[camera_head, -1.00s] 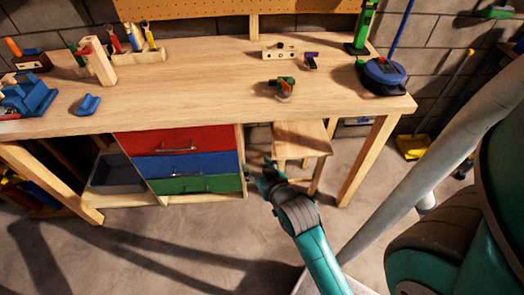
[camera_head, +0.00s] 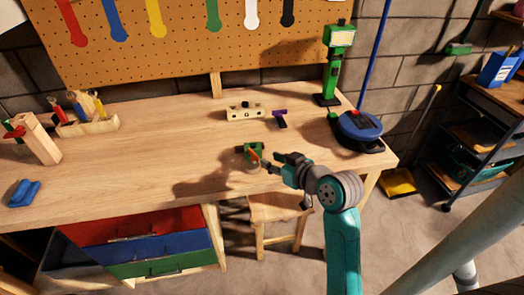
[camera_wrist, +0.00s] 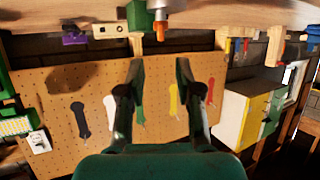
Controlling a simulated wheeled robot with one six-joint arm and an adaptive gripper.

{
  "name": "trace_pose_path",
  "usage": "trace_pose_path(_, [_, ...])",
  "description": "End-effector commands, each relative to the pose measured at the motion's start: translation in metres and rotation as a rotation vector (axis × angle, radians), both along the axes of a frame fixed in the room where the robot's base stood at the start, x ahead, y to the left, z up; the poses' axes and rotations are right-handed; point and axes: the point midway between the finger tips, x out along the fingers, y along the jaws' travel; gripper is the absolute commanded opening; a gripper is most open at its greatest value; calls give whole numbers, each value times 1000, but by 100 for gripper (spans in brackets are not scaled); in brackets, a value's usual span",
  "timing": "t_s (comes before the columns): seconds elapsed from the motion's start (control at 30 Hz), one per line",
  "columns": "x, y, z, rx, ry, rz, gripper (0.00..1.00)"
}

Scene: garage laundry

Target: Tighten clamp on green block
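The green block (camera_head: 256,147) is on the workbench near its front edge, with a small clamp (camera_head: 254,158) that has an orange part against it. In the wrist view, the green block (camera_wrist: 138,15) shows at the top edge, with the clamp's grey body and orange tip (camera_wrist: 160,30) beside it. My gripper (camera_head: 273,162) is just right of the clamp in the head view, partly overlapping it. In the wrist view my gripper's two fingers (camera_wrist: 159,72) are spread with nothing between them. Whether a finger touches the clamp is unclear.
A wooden block with holes (camera_head: 246,112) and a purple piece (camera_head: 280,119) lie behind. A green stand (camera_head: 331,80) and a round blue device (camera_head: 360,128) stand at right. A stool (camera_head: 282,212) is below. The bench's middle left is clear.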

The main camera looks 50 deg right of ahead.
Motion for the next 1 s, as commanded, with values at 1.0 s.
trace_pose_path(1.0, [80, -13, -34, 1, 0, -1, 17])
